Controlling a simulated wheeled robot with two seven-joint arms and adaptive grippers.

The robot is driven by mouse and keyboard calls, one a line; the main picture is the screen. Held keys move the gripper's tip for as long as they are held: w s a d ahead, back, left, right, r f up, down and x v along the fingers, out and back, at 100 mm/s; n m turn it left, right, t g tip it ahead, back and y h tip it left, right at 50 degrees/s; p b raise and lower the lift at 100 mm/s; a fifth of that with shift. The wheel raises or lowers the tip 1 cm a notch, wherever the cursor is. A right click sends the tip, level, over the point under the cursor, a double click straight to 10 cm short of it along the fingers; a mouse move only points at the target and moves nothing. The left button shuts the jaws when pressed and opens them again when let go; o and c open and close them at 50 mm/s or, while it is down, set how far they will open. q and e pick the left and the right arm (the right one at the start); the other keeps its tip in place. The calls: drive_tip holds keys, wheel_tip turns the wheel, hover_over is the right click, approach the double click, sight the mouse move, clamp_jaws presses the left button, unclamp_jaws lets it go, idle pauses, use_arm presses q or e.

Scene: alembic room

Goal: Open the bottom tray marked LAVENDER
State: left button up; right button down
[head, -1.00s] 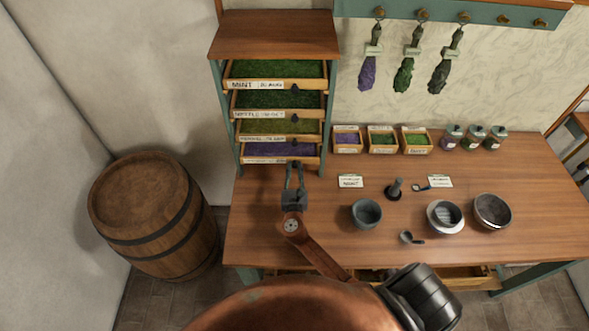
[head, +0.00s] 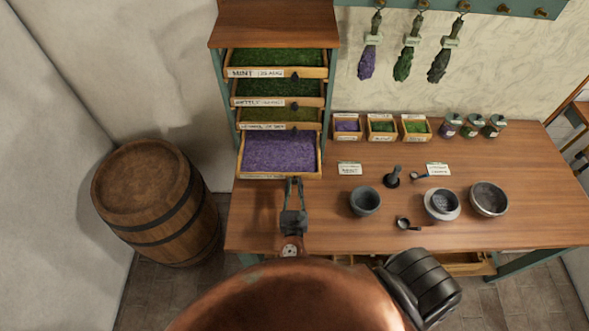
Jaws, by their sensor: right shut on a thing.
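The bottom tray (head: 280,152), filled with purple dried flowers, is pulled well out of the wooden tray rack (head: 275,30) over the table. Its front strip carries a pale label, too small to read. My right gripper (head: 294,181) is at the right part of the tray's front edge, shut on the tray's knob, which the fingers hide. The trays above, with green contents, also stick out a little; the top one (head: 275,72) is marked MINT. My left gripper is not in view.
A barrel (head: 140,180) stands on the floor at left. The table left of my gripper is clear.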

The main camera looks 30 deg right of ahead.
drive_tip(key=shift+v, duration=2.35)
drive_tip(key=c, duration=1.8)
unclamp_jaws()
drive_tip(key=v, duration=1.2)
drive_tip(key=shift+a+f, duration=0.1)
drive_tip(key=shift+a, duration=0.05)
